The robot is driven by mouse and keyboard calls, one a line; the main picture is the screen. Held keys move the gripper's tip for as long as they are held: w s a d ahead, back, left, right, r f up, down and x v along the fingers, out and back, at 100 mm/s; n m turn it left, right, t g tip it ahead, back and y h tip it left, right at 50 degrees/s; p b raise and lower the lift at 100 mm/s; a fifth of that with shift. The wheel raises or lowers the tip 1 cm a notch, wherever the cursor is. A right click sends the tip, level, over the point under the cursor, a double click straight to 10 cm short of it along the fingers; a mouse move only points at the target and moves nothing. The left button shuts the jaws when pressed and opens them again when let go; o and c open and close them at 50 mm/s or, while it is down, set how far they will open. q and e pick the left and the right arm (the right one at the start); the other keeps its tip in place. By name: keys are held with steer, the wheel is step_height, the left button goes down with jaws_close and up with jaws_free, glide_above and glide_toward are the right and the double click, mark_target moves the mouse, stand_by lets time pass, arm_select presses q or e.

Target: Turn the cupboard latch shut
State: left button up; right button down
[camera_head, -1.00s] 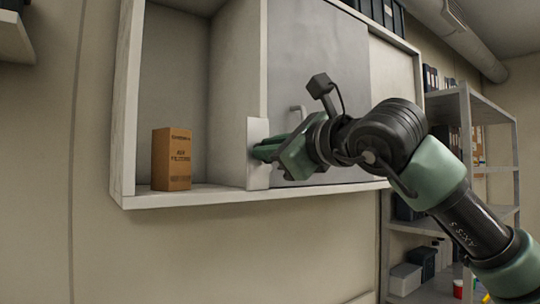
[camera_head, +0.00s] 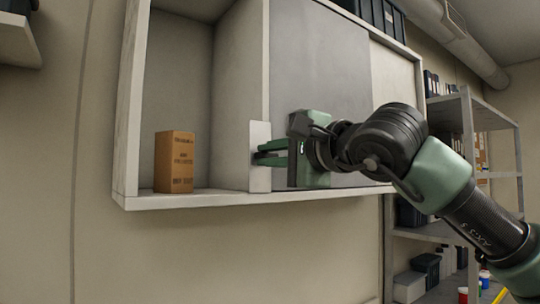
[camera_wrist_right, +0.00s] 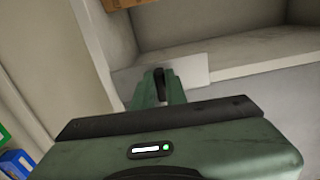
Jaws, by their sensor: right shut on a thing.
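The wall cupboard (camera_head: 235,199) has an open bay on the left and a grey sliding door (camera_head: 330,60) to its right. A pale latch plate (camera_head: 260,130) stands upright at the edge between them; it also shows in the right wrist view (camera_wrist_right: 192,70). My right gripper (camera_head: 258,154) reaches the plate from the right, its green fingers one above the other. In the wrist view it is shut on a small dark latch knob (camera_wrist_right: 159,78) in front of the plate. The fingers hide most of the knob. My left gripper is not in view.
A brown cardboard box (camera_head: 175,162) stands in the open bay, left of the gripper. A grey shelf rack (camera_head: 470,112) with bins and containers stands at the right. The wall below the cupboard is clear.

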steer(key=shift+f+n, duration=0.15)
steer(key=shift+n, duration=0.25)
steer(key=c, duration=1.4)
jaws_free()
steer(key=shift+c, duration=0.2)
steer(key=b+v, duration=0.3)
steer(key=v, duration=0.5)
steer(key=shift+a, duration=0.1)
